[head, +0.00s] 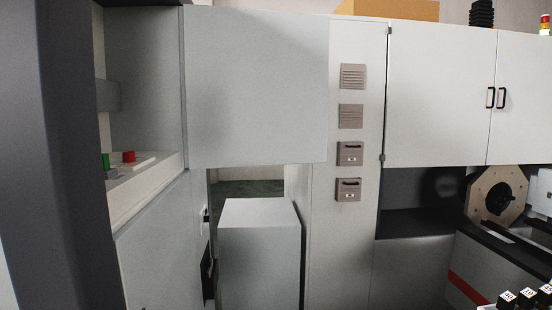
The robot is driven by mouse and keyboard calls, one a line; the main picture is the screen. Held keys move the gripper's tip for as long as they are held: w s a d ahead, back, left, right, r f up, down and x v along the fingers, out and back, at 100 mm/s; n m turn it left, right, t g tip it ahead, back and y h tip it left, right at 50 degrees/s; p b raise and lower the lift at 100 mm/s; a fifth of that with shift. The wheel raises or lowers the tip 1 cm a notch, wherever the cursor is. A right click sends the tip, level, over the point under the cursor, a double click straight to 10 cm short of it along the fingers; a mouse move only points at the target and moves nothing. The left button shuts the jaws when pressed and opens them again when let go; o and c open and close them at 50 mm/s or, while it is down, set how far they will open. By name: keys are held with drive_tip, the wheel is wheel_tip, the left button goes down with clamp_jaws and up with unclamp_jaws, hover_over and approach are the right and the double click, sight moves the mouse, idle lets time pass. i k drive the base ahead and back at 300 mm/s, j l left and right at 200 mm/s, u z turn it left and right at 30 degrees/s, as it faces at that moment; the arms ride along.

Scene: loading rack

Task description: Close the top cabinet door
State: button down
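The top cabinet door (256,88) is a plain light grey panel in the upper middle of the head view. It stands open, joined along its left edge to the cabinet (145,85) at the left. The open upper part of that cabinet shows a pale ledge (150,185) with a green button (106,160) and a red button (129,157). No handle shows on the visible face of the door. My gripper is not in this view.
A low grey box (258,250) stands below the open door. A tall panel with vents (335,220) stands to its right. Further right are shut white doors (440,90) with black handles, above a machine with a chuck (496,196). Numbered black blocks (527,298) sit at the lower right.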

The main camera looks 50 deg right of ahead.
sight(256, 80)
drive_tip(key=i+l, duration=0.1)
drive_tip(key=l, duration=0.3)
drive_tip(key=i+l, duration=0.1)
drive_tip(key=l, duration=0.35)
drive_tip(key=i+l, duration=0.1)
drive_tip(key=l, duration=0.7)
drive_tip(key=i+l+z, duration=0.1)
drive_tip(key=l, duration=0.3)
drive_tip(key=i, duration=0.05)
